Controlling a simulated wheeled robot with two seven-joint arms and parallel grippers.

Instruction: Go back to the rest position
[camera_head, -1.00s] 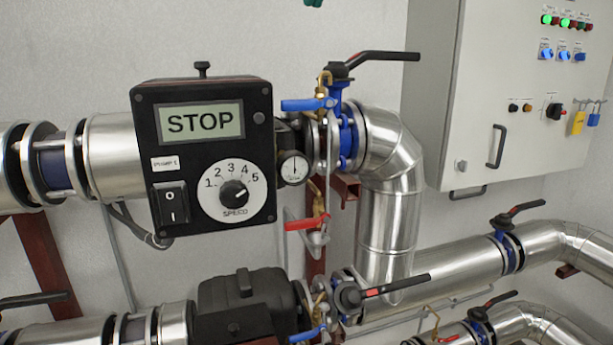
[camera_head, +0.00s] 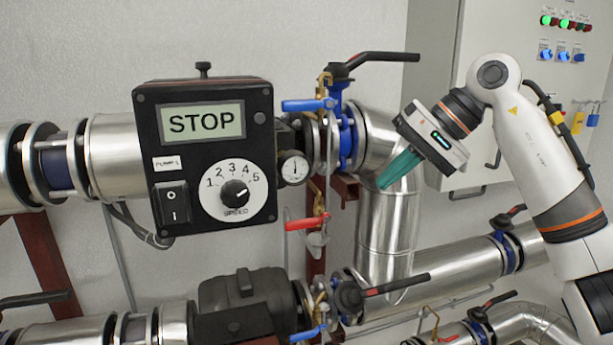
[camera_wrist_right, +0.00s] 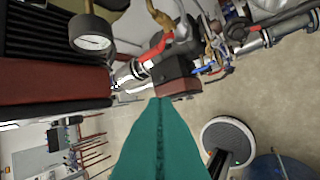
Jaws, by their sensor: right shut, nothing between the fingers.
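My right gripper (camera_head: 390,180) is in the head view at the right, in front of the large silver vertical pipe (camera_head: 388,235). Its teal fingers are shut together and empty, pointing down and left. In the right wrist view the same teal fingers (camera_wrist_right: 160,125) lie side by side with only a thin seam between them. My right arm comes in from the lower right edge. My left gripper is not in view.
The black pump control box (camera_head: 205,155), showing STOP, is left of my gripper. A blue valve with a black lever (camera_head: 370,58) is close by on the left. A grey cabinet (camera_head: 470,80) stands behind my arm. Lower pipes (camera_head: 460,275) run below.

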